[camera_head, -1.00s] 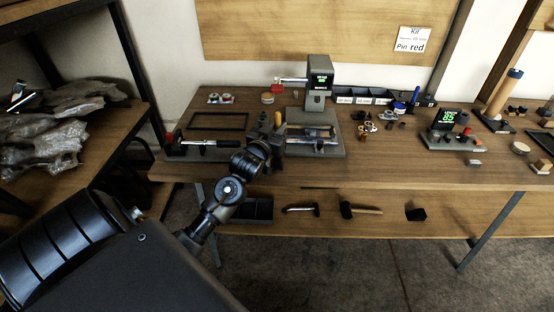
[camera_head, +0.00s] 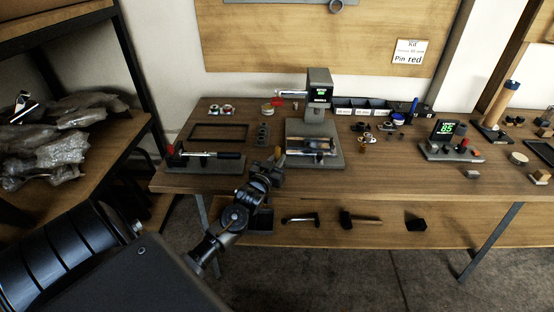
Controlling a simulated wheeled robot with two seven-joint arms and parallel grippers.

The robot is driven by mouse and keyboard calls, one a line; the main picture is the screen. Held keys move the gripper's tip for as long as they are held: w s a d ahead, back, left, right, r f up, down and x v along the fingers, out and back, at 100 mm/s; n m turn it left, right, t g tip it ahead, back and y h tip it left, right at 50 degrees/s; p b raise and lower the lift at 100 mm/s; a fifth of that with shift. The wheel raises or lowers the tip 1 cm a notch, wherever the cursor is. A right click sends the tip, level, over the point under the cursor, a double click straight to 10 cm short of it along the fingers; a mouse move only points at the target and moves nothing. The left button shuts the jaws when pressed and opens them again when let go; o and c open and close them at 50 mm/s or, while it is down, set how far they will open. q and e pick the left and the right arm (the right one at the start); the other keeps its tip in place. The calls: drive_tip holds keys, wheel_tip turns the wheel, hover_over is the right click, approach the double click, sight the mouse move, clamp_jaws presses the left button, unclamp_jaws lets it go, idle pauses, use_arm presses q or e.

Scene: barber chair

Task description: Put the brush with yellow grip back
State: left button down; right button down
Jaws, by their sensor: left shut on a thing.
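My left gripper (camera_head: 272,170) is over the front edge of the workbench (camera_head: 390,180), in front of the press-like device. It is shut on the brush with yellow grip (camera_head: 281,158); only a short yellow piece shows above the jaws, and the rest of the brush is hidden. My right gripper is not in view.
The grey device (camera_head: 319,95) stands on its base plate behind the gripper. A dark fixture with a lever (camera_head: 205,160) and an empty frame (camera_head: 218,133) lie to the left. Small bins (camera_head: 362,106) and a green display box (camera_head: 445,138) stand to the right. Tools lie on the lower shelf (camera_head: 330,230).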

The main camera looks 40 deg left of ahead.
use_arm(q)
drive_tip(key=shift+f, duration=0.1)
drive_tip(key=c, duration=1.4)
unclamp_jaws()
drive_tip(key=shift+o, duration=0.2)
drive_tip(key=shift+f+b, duration=0.2)
drive_tip(key=shift+b, duration=0.15)
drive_tip(key=shift+s+d, duration=0.1)
drive_tip(key=shift+s, duration=0.2)
drive_tip(key=b+v, duration=0.2)
drive_tip(key=v, duration=0.8)
drive_tip(key=shift+r, duration=0.25)
